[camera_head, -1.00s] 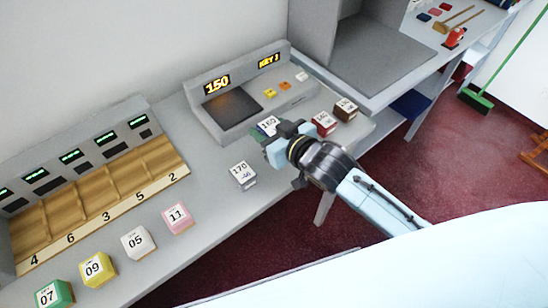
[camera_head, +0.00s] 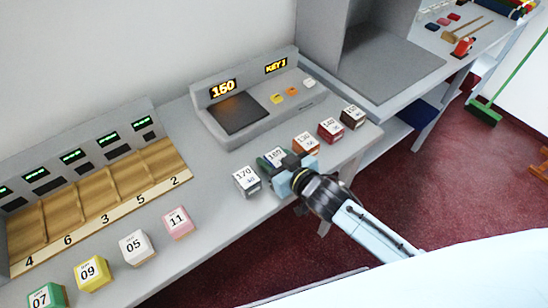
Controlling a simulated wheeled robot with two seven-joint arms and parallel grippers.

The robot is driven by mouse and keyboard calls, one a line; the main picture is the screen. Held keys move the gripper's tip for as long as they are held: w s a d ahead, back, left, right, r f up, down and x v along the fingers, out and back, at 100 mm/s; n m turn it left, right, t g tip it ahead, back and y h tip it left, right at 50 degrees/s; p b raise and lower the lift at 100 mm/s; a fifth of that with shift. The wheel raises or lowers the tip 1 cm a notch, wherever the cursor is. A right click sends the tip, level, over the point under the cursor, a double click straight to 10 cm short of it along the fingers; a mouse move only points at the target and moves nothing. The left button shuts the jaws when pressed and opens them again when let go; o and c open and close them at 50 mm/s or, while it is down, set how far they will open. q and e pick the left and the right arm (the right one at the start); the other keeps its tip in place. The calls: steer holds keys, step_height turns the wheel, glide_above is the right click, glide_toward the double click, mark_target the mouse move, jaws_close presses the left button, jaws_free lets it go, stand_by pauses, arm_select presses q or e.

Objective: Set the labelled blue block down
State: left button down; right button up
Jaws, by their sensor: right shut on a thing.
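My left gripper is not in view.
A red block (camera_head: 331,130) and a dark brown block (camera_head: 352,117) continue the row rightward. Behind stands a console with a dark pad (camera_head: 240,113) and a display reading 150 (camera_head: 223,89). A slotted wooden rack (camera_head: 110,190) and several numbered blocks are at left.

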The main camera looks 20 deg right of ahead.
steer(key=o, duration=1)
steer(key=shift+f, duration=0.1)
steer(key=shift+s+r, duration=0.1)
steer(key=shift+r, duration=0.15)
steer(key=p+v, duration=0.1)
steer(key=v, duration=1)
steer(key=shift+s+d+r, duration=0.15)
steer(key=shift+s+r, duration=0.05)
steer(key=shift+s, duration=0.15)
